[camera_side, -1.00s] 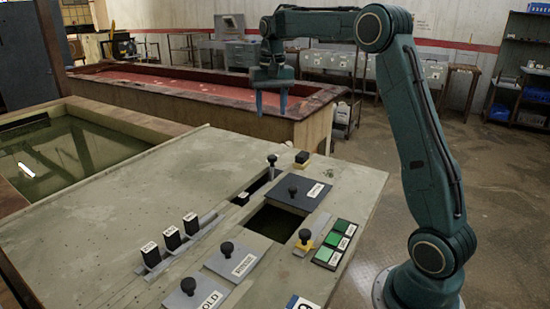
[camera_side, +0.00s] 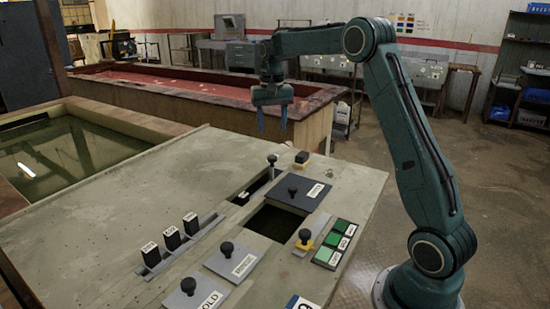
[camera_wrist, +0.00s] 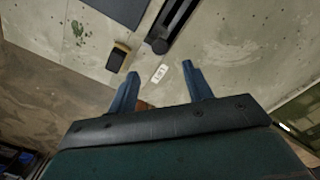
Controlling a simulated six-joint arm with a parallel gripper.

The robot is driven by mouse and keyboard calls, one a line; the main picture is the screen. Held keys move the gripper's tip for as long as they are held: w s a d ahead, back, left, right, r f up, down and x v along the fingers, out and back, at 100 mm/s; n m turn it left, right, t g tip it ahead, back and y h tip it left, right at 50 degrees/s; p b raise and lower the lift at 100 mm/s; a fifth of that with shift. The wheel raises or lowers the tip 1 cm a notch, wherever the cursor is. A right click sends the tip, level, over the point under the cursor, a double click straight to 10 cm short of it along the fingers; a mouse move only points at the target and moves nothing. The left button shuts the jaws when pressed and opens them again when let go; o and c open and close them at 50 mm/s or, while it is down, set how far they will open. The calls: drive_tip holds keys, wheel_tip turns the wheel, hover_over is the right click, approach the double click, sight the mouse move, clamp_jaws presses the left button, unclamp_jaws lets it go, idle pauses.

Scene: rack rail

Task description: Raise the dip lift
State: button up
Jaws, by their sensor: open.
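In the wrist view the knob (camera_wrist: 159,45) sits at the slot's lower end, beside a small white label (camera_wrist: 160,73) that seems to read LIFT. My gripper (camera_side: 272,128) is above and beyond the far edge of the panel, apart from the knob. It also shows in the wrist view (camera_wrist: 160,76), open and empty, its two blue fingers either side of the label.
A black-topped tan block (camera_side: 301,158) stands right of the knob. A dark plate (camera_side: 297,192) and a square opening lie nearer. Green buttons (camera_side: 337,242), labelled knobs and three black switches (camera_side: 172,238) fill the near panel. A red-topped tank (camera_side: 170,90) stands behind.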

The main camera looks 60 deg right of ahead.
sight(272, 156)
wheel_tip(272, 156, down, 10)
drive_tip(key=shift+r, duration=0.1)
idle(0.4)
clamp_jaws()
